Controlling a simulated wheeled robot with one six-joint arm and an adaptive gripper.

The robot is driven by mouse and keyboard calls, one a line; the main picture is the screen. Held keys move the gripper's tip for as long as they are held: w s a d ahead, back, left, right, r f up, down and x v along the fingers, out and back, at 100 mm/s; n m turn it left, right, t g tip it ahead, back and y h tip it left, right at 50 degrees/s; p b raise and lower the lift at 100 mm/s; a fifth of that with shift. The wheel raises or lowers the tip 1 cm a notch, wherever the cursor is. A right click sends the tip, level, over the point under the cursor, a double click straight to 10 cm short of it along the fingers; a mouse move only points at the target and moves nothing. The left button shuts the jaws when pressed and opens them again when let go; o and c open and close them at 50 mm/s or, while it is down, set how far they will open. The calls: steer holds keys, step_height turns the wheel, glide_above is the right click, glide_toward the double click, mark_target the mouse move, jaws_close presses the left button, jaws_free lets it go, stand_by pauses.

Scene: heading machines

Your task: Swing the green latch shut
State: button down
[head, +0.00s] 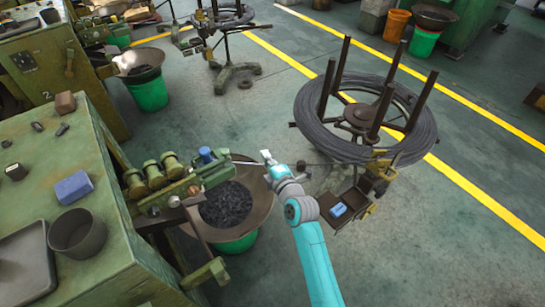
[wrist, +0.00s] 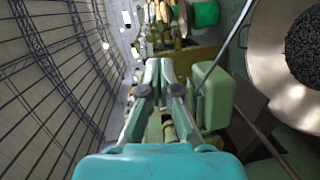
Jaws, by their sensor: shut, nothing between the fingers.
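My gripper (head: 267,157) is at the end of my teal arm, above the right rim of the pan of dark parts. In the wrist view its two grey fingers (wrist: 160,68) are together with nothing between them. The green machine's front has a green arm-like part (head: 205,178) with a blue-capped piece (head: 207,155), left of my gripper and apart from it. This may be the green latch, but I cannot tell for sure. In the wrist view a rounded green block (wrist: 212,95) shows just right of my fingers; contact cannot be told.
A wide pan (head: 262,205) of dark parts stands on a green bucket below my gripper. A wire coil on a spoked stand (head: 355,115) is to the right. A thin wire (head: 240,161) runs near my gripper. A blue block (head: 73,187) and a cup (head: 78,233) sit on the machine top.

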steer(key=shift+s+d+r, duration=0.1)
steer(key=shift+d, duration=0.8)
